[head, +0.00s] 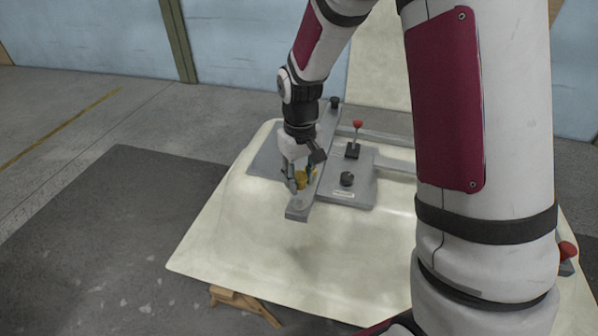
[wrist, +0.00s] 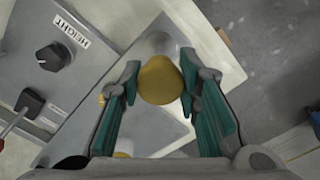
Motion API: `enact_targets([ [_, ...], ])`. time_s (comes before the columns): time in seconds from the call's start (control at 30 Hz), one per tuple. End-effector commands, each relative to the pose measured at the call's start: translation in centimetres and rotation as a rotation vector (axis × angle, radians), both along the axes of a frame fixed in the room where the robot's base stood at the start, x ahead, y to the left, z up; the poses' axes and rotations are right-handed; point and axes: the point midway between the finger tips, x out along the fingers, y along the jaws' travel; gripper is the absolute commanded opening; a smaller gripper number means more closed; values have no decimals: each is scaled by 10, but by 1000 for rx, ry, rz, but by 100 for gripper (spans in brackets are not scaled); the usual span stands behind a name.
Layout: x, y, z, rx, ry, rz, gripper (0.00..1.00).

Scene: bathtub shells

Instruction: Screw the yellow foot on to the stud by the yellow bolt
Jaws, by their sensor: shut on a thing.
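The yellow foot (wrist: 160,80) shows as a round yellow piece between the green-padded fingers of my gripper (wrist: 160,90) in the wrist view. My gripper is shut on it. In the head view my gripper (head: 300,179) points down beside the grey bar, with the yellow foot (head: 301,177) at its fingertips. A small yellow bit (wrist: 101,99) shows behind the left finger and may be the yellow bolt; I cannot tell for sure. The stud is hidden, so I cannot tell whether the foot touches it.
The grey bar (head: 298,211) lies across a grey plate on the cream tub shell (head: 240,250). To the right stand a black knob (head: 347,179) and a red-topped lever (head: 357,125). A HEIGHT label (wrist: 72,31) sits by the knob. The shell's front is clear.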

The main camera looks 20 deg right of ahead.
Motion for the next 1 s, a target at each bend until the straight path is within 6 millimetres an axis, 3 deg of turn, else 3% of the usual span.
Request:
enact_targets([
  [0.4,0,0,-31,0,0,0,3],
  [1.0,0,0,-35,0,0,0,3],
])
